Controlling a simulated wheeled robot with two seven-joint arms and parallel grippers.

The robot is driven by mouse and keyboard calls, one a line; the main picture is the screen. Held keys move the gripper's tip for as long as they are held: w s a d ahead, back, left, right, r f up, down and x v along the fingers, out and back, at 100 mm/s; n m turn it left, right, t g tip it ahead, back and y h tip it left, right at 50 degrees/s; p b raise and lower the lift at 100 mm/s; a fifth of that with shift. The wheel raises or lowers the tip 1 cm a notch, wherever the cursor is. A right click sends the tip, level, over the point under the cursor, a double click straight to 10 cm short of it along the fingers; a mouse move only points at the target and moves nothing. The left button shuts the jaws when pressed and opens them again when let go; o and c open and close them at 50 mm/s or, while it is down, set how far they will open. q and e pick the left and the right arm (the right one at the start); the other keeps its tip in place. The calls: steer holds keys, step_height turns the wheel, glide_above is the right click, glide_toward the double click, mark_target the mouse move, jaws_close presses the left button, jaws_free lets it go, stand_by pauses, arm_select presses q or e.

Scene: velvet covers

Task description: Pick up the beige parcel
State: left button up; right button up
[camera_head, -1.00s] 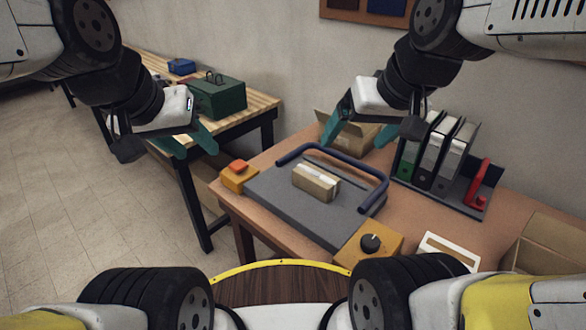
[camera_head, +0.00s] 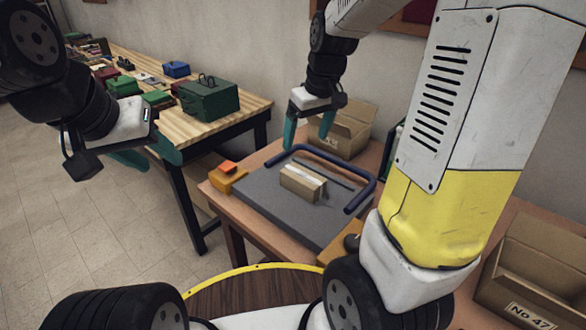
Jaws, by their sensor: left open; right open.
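The beige parcel (camera_head: 302,184) is a small box with a pale strip on top. It lies on a dark grey plate (camera_head: 262,205) with a blue rail, on the brown table. My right gripper (camera_head: 306,138) is open and empty, above and behind the parcel, with its teal fingers pointing down. It does not touch the parcel. My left gripper (camera_head: 150,158) is open and empty, well to the left of the parcel, over the gap near the wooden bench.
The blue rail (camera_head: 322,152) arches around the plate's back. An orange button box (camera_head: 228,175) sits at the table's left corner. An open carton (camera_head: 345,130) stands behind. Another carton (camera_head: 535,270) is at right. A green toolbox (camera_head: 208,97) sits on the wooden bench (camera_head: 255,104).

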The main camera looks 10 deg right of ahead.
mark_target(303, 174)
steer(key=w+f+n, duration=0.1)
steer(key=w+f, duration=0.1)
steer(key=f, duration=0.2)
steer(key=w+f+n+g+h, duration=0.1)
steer(key=w+f, duration=0.2)
steer(key=f, duration=0.2)
steer(key=w+d+f+n+g, duration=0.1)
steer(key=w+f, duration=0.1)
steer(key=f, duration=0.2)
steer(key=shift+w+f, duration=0.3)
steer(key=shift+w, duration=0.1)
step_height(303, 174, down, 8)
steer(key=shift+w+d+r, duration=0.1)
steer(key=shift+c, duration=0.2)
steer(key=c, duration=1.8)
jaws_close()
steer(key=shift+r, duration=0.15)
